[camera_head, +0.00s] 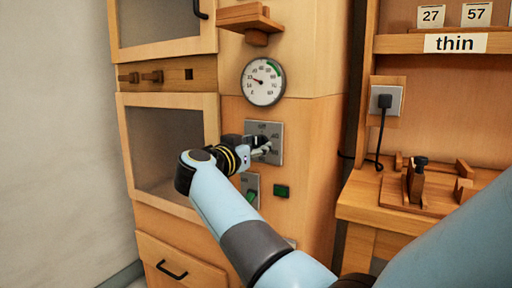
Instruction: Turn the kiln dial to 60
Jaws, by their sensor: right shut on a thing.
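The kiln dial sits on a grey plate (276,131) on the front of the wooden kiln cabinet (310,60). My right gripper (262,147) reaches this plate and is shut on the dial, which its fingers mostly hide. Small markings on the plate are too small to read, so the dial's setting cannot be told. Above the plate is a round white gauge (263,82) with a dark needle pointing to the upper left and a green arc at its upper right. My left gripper is not in view.
A lower plate with a green switch (251,197) and a dark green block (282,191) are below the dial. A small wooden shelf (250,22) juts out above the gauge. A workbench (390,205) with a black plug (385,101) stands at the right.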

